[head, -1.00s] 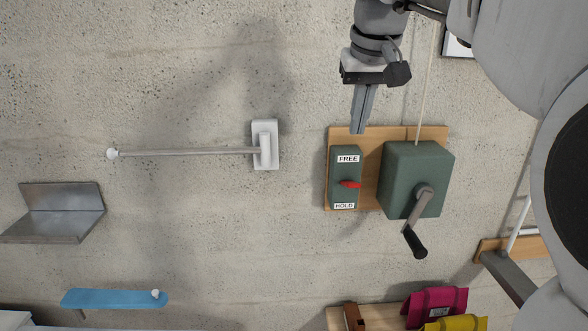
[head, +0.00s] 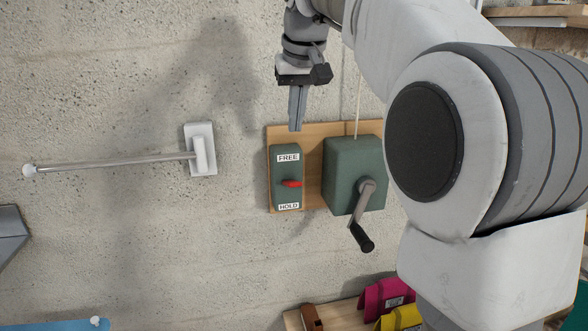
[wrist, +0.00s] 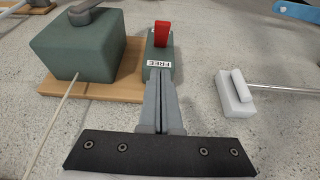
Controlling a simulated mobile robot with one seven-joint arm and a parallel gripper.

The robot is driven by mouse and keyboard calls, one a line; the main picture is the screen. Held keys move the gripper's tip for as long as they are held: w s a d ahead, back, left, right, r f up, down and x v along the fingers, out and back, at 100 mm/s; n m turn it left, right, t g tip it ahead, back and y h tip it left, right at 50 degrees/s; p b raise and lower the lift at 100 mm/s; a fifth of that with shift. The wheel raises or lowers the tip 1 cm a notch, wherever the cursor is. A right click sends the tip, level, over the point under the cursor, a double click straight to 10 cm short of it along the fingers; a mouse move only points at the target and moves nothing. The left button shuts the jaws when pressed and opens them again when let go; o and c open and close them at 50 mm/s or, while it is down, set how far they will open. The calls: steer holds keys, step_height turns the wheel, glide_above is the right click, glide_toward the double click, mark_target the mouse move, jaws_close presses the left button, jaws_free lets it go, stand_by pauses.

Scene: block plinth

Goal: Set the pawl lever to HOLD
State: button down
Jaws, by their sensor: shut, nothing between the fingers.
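The red pawl lever (head: 291,184) sticks out of a narrow green box (head: 287,198) on a wooden board, between a FREE label (head: 288,158) above and a HOLD label (head: 288,206) below. It stands about midway between the two labels. In the wrist view the red lever (wrist: 162,33) rises beyond the FREE label (wrist: 159,63); HOLD is hidden there. My gripper (head: 296,128) is shut and empty, pointing down, above the FREE end of the box in the head view. In the wrist view its fingertips (wrist: 156,78) are close to the FREE end; I cannot tell whether they touch.
A larger green winch box (head: 345,165) with a crank handle (head: 362,215) sits just right of the lever box, a cord (head: 359,100) running up from it. A white bracket with a rod (head: 120,162) is on the wall at left. Bare wall lies between.

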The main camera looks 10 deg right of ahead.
glide_above(293, 181)
step_height(293, 181, down, 7)
steer(key=shift+s+f, duration=0.1)
steer(key=shift+f, duration=0.1)
steer(key=shift+s+f+b, duration=0.2)
steer(key=shift+f, duration=0.3)
steer(key=shift+s+f+b, duration=0.15)
steer(key=shift+f, duration=0.3)
steer(key=shift+s+f, duration=0.45)
steer(key=shift+f, duration=0.35)
steer(key=shift+f+b, duration=0.15)
steer(key=shift+b, duration=0.25)
